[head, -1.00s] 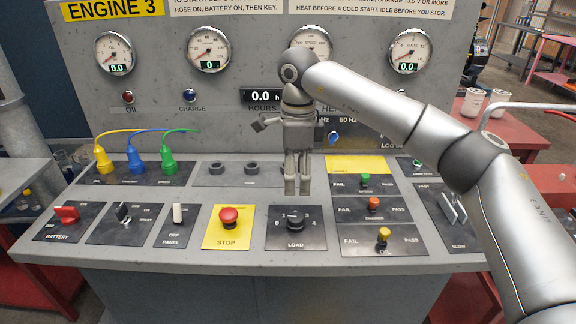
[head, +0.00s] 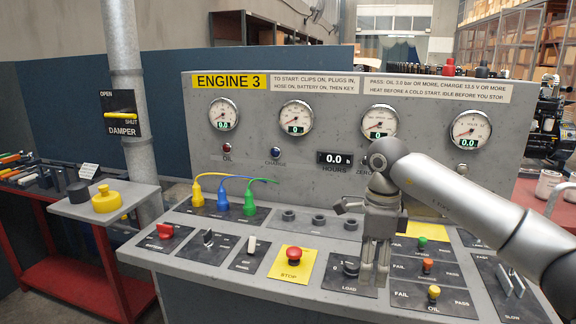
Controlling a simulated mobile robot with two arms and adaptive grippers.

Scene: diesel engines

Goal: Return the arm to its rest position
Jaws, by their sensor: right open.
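My right arm comes in from the right in the head view. Its gripper (head: 373,278) points down in front of the Engine 3 console (head: 320,228). The fingers are a little apart, with nothing seen between them. The fingertips overlap the LOAD panel, just right of the black LOAD knob (head: 350,268); whether they touch it I cannot tell. The gripper hides part of the console behind it. My left gripper is not in view.
The red STOP button (head: 294,256) is left of the gripper; the FAIL/PASS buttons, such as the yellow one (head: 433,292), are right of it. Three coloured plugs (head: 222,198) stand farther left. A damper pipe (head: 124,80) and a side shelf (head: 140,198) are at the left.

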